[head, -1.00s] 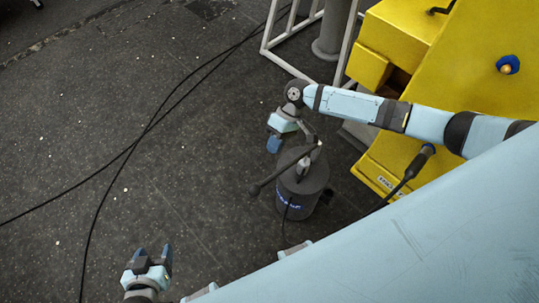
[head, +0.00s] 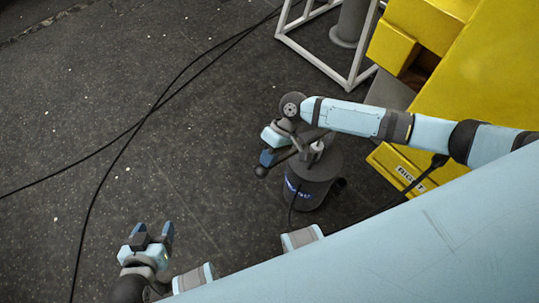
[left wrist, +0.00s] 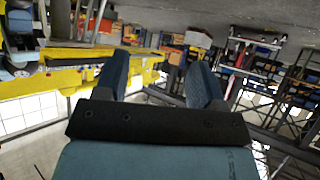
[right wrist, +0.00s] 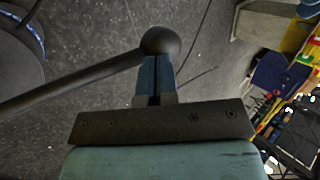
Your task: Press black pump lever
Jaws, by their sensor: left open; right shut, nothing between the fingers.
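The black pump (head: 313,180) is a dark cylinder standing on the floor in the head view. Its black lever (head: 283,158) slants down to the left and ends in a ball knob (head: 261,172). My right gripper (head: 267,157) is shut and empty, with its fingertips right at the knob. In the right wrist view the shut fingers (right wrist: 153,75) point at the ball knob (right wrist: 161,43), and the lever (right wrist: 70,85) runs off left. Whether they touch is unclear. My left gripper (head: 152,229) is open and empty, well left of the pump; its spread fingers also show in the left wrist view (left wrist: 157,80).
Yellow machinery (head: 465,75) stands at the right of the head view, close to the pump. A white metal frame (head: 325,60) stands behind. Black cables (head: 150,112) cross the dark floor, which is otherwise open at left.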

